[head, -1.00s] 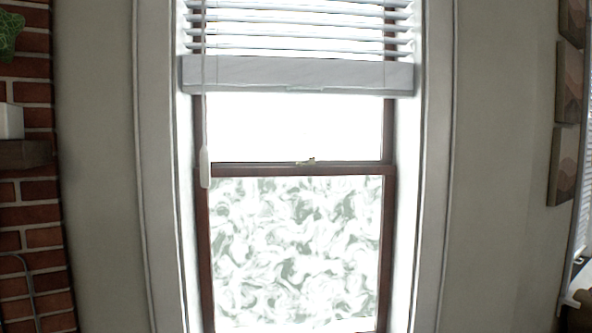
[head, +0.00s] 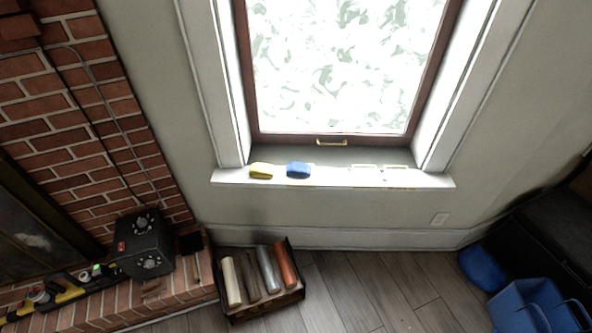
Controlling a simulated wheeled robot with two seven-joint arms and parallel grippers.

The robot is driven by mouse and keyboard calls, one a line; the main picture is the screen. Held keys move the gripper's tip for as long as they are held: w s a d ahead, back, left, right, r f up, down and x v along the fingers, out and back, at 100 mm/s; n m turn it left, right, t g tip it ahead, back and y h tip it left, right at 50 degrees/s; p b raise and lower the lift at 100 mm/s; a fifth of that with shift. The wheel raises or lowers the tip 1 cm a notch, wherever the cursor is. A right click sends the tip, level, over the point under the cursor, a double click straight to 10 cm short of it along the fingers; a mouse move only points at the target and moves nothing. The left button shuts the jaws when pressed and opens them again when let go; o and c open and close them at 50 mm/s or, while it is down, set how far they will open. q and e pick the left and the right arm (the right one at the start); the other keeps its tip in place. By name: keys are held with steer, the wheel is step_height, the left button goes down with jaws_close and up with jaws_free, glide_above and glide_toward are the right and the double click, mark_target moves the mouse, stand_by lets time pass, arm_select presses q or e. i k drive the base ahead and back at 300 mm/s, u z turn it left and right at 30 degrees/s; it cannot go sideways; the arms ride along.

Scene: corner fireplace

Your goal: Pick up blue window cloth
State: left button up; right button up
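A small blue cloth (head: 298,170) lies folded or bunched on the white window sill (head: 330,180), left of the sill's middle. A yellow cloth or sponge (head: 261,170) lies just to its left, with a small gap between them. Neither of my grippers shows in the head view.
The window's lower sash (head: 330,142) has a brass handle above the sill. A dark crate (head: 232,317) with several rolls stands on the floor below left. A brick hearth with a black box (head: 143,245) is at the left. Blue bags (head: 530,305) sit at lower right. Floor between is clear.

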mark_target(298, 169)
steer(key=z, duration=0.85)
steer(key=i, duration=0.45)
steer(key=u, duration=1.65)
